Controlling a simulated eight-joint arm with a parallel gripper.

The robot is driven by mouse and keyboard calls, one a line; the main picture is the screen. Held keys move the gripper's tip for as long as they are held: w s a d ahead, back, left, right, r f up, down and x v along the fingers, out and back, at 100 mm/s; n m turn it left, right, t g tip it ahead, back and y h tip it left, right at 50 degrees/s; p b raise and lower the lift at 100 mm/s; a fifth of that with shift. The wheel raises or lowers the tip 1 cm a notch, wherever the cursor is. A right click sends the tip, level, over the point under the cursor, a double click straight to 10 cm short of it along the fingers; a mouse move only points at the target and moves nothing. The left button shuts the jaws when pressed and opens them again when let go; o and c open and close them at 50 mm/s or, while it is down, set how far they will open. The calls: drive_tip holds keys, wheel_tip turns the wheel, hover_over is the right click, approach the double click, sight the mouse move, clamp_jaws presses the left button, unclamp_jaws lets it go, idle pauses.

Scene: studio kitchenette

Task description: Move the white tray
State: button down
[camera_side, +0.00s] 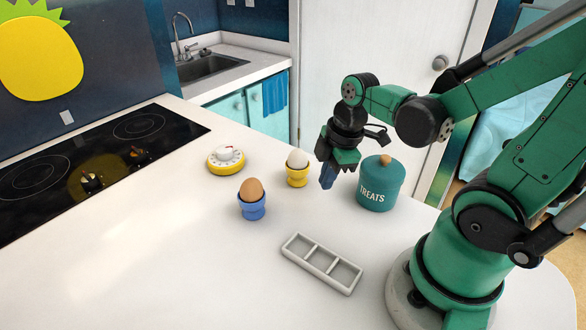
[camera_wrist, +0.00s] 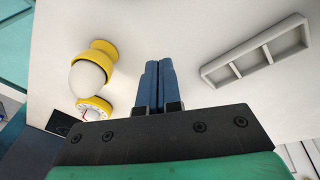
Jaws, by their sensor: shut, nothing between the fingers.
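The white tray (camera_side: 296,253) lies on the white counter, in front of my gripper and left of my base in the side view. It is a narrow, shallow tray with three empty compartments in a row. In the wrist view the tray (camera_wrist: 268,63) shows at the upper right, apart from my fingers. My gripper (camera_side: 327,183) hangs above the counter beside the teal canister, with its blue fingers pointing down. In the wrist view the fingers of my gripper (camera_wrist: 158,68) are pressed together with nothing between them.
A teal "TREATS" canister (camera_side: 379,187) stands just right of my gripper. A yellow egg cup (camera_side: 297,178) with a white egg, a blue egg cup (camera_side: 251,209) with a brown egg and a yellow-and-white timer (camera_side: 226,163) stand left. The counter's front left is clear.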

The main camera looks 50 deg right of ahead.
sight(307, 255)
drive_tip(key=s+f+n, duration=0.1)
drive_tip(key=n, duration=0.1)
drive_tip(key=s+d+f+n+g+y, duration=0.1)
drive_tip(key=n, duration=0.1)
drive_tip(key=s+f+n+g, duration=0.1)
drive_tip(key=shift+d+f+n, duration=0.1)
drive_tip(key=shift+d+n, duration=0.15)
drive_tip(key=shift+n, duration=0.15)
drive_tip(key=shift+s+f+n+y, duration=0.25)
drive_tip(key=shift+s+n+y, duration=0.05)
drive_tip(key=shift+n, duration=0.3)
drive_tip(key=a, duration=1.2)
drive_tip(key=shift+f, duration=0.7)
drive_tip(key=d, duration=1.1)
drive_tip(key=shift+d+f, duration=0.1)
drive_tip(key=shift+d, duration=0.05)
drive_tip(key=shift+r, duration=0.85)
